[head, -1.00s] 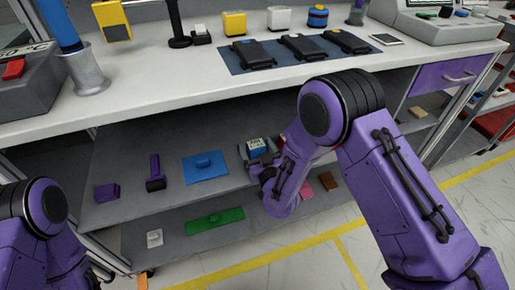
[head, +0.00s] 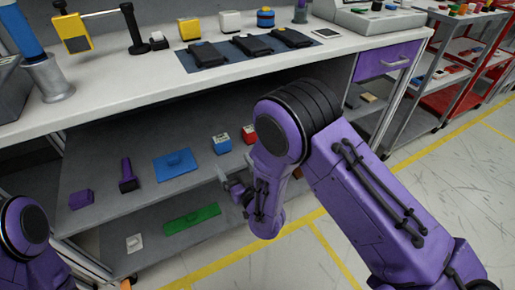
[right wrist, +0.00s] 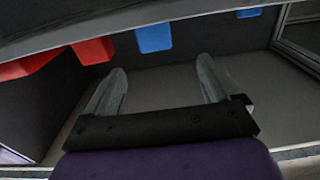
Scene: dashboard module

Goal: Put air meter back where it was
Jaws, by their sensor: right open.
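A small blue box with a pale, display-like face (head: 221,144) stands on the middle shelf and may be the air meter. A similar red box with a pale face (head: 249,134) stands to its right, partly behind my right arm. My right gripper (head: 232,188) is in front of the shelves, below the blue box and apart from it. In the right wrist view its two fingers (right wrist: 160,88) are spread with nothing between them. Red (right wrist: 95,50) and blue (right wrist: 154,38) shapes show beyond them. My left gripper is out of view; only its arm shows at the lower left.
The middle shelf (head: 120,150) also holds a blue plate (head: 174,165), a purple handled tool (head: 127,175) and a purple block (head: 81,199). A green plate (head: 192,218) lies on the bottom shelf. The workbench top (head: 130,92) overhangs the shelves. Floor at right is open.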

